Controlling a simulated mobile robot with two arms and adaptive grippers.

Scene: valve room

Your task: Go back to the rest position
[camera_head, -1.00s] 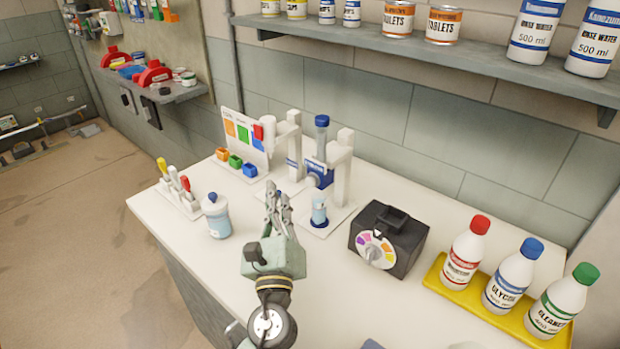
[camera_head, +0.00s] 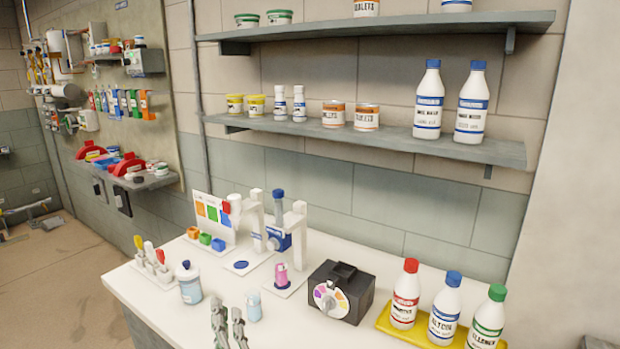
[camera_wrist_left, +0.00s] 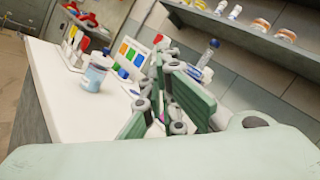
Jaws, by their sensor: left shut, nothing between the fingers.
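My left gripper (camera_head: 230,327) is at the bottom of the head view, over the front of the white counter (camera_head: 150,291). Its fingers are shut and hold nothing. In the left wrist view its green finger pads (camera_wrist_left: 190,95) show close up. A small light-blue vial (camera_head: 254,307) stands on the counter just right of the gripper in the picture, apparently apart from it. A pink vial (camera_head: 282,276) stands on the base of the white dispenser with the blue-capped tube (camera_head: 279,225). My right gripper is out of view.
A blue-capped bottle (camera_head: 190,284) and a tool rack (camera_head: 151,264) stand left of the gripper. A black box with a dial (camera_head: 342,291) stands to the right, then a yellow tray (camera_head: 385,320) with three bottles. Loaded shelves (camera_head: 370,142) hang above.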

